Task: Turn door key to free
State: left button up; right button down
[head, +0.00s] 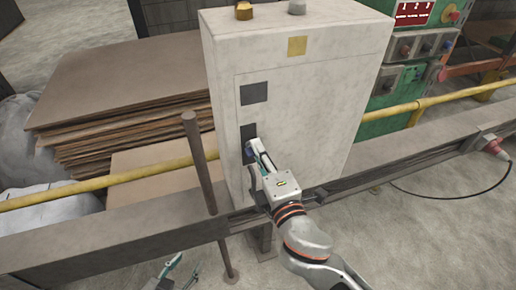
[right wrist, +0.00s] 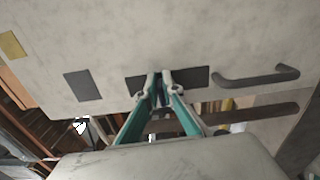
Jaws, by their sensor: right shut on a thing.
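A grey-white cabinet (head: 225,60) has a door with two dark square plates. My right gripper (head: 255,146) is at the lower plate (head: 246,130). In the right wrist view my right gripper (right wrist: 160,78) has its fingertips close together at the lower plate (right wrist: 195,77), shut on the door key. The key is mostly hidden between the fingertips, and its angle cannot be told. My left gripper (head: 178,272) is low at the bottom edge of the head view, away from the cabinet, with its fingers apart and nothing seen between them.
A dark door handle (right wrist: 257,77) lies below the lower plate. The upper plate (head: 253,93) is clear. A brown post (head: 199,165) stands left of the cabinet. A yellow rail (head: 100,185) and a long grey beam (head: 110,240) run across. Stacked boards (head: 120,85) lie behind left.

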jog(key=shift+f+m, duration=0.1)
jog(key=shift+m, duration=0.3)
jog(key=c, duration=2.2)
grip_release()
jog(key=v, duration=1.2)
